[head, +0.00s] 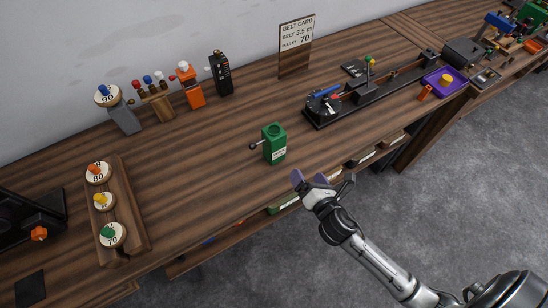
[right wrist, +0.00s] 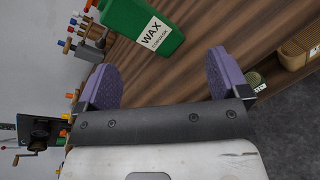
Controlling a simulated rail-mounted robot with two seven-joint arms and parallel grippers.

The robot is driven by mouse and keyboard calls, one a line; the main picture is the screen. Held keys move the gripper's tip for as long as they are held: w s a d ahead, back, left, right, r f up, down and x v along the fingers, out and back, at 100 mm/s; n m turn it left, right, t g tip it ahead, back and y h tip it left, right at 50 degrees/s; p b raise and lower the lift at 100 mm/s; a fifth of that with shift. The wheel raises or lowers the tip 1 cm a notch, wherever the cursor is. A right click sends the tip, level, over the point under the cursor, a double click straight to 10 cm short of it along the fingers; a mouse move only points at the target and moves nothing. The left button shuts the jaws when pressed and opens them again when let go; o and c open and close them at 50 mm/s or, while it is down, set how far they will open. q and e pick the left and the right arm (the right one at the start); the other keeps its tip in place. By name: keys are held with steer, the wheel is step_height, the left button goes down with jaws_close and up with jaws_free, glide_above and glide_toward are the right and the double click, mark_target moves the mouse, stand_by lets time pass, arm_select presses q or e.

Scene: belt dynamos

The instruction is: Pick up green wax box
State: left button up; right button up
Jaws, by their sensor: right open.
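The green wax box (head: 274,146) stands on the wooden bench near its front edge, with a white label on its front and a dark knobbed crank on its left side. In the right wrist view the green wax box (right wrist: 142,22) shows at the top with its "WAX" label, beyond the fingertips. My right gripper (head: 310,178) is open and empty, in front of the bench edge, to the lower right of the box and apart from it. Its purple fingers (right wrist: 161,75) are spread wide. My left gripper is not in either view.
A wooden tray (head: 134,207) with numbered discs lies at the left. A black belt device (head: 322,107) stands to the right of the box. A belt card (head: 296,34) and an orange stand (head: 194,95) are at the back. The bench around the box is clear.

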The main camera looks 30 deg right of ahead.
mark_target(278, 156)
steer(key=w+f+n+y+b, duration=0.1)
steer(key=n, duration=0.2)
steer(key=w+a+f+n+t+y+b, duration=0.1)
steer(key=f+n+b, duration=0.1)
steer(key=n, duration=0.1)
steer(key=w+f+n+t+y+b, duration=0.1)
steer(key=w+f+n+b, duration=0.1)
steer(key=n, duration=0.1)
steer(key=shift+a+f+n, duration=0.2)
steer(key=shift+a+n, duration=0.1)
steer(key=shift+n, duration=0.1)
steer(key=w, duration=0.6)
steer(key=shift+w+a, duration=0.1)
steer(key=shift+w, duration=0.1)
steer(key=shift+w+b, duration=0.3)
steer(key=shift+w, duration=2.95)
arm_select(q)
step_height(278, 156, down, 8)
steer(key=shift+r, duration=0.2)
